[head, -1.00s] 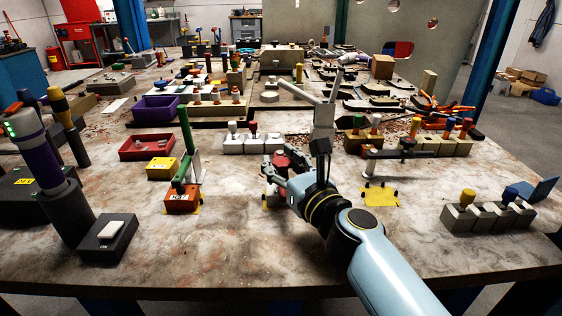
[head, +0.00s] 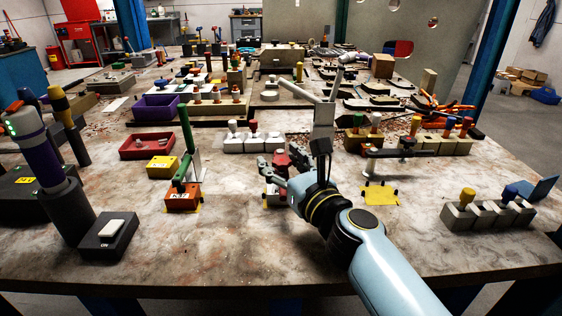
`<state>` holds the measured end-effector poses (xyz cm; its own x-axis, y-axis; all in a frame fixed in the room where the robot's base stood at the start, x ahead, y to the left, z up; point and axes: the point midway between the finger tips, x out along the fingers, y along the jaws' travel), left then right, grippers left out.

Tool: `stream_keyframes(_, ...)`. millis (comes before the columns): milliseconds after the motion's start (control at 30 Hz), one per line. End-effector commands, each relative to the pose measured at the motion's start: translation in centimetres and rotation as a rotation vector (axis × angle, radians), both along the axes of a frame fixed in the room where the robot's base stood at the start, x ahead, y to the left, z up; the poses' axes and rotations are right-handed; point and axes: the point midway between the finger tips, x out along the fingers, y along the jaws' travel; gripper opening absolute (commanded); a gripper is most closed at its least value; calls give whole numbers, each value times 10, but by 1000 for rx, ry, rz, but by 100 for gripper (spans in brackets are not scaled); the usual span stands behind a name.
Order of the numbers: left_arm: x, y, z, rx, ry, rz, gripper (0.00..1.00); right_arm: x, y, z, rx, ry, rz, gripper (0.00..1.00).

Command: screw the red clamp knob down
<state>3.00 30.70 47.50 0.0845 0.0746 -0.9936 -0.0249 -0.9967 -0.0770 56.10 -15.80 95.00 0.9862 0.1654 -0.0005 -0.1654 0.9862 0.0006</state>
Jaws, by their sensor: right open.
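A red clamp knob (head: 281,158) stands near the middle of the table, at the fingers of my right gripper (head: 280,162). The right gripper is open, with one finger on the left of the knob and the other on its right. I cannot tell whether either finger touches it. My left gripper is not in view.
An orange block with a green lever (head: 183,198) stands to the left. A bare yellow pad (head: 380,195) and a grey block with several knobs (head: 487,214) lie to the right. A black box (head: 108,237) is front left. The front middle is clear.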

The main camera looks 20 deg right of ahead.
Motion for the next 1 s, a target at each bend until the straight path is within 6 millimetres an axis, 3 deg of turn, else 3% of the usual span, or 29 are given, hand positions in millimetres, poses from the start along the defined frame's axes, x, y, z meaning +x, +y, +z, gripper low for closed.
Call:
stream_keyframes(167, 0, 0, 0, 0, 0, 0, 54, -23, -4, -1, -2, 3, 0, 54)
stream_keyframes(400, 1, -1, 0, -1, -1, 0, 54, -77, -12, -1, -1, 4, 1, 54)
stream_keyframes(600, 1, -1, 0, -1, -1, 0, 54, -108, -18, -1, 0, 3, 0, 54)
stream_keyframes(1000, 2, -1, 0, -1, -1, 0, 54, -118, -19, -1, 0, 2, 1, 54)
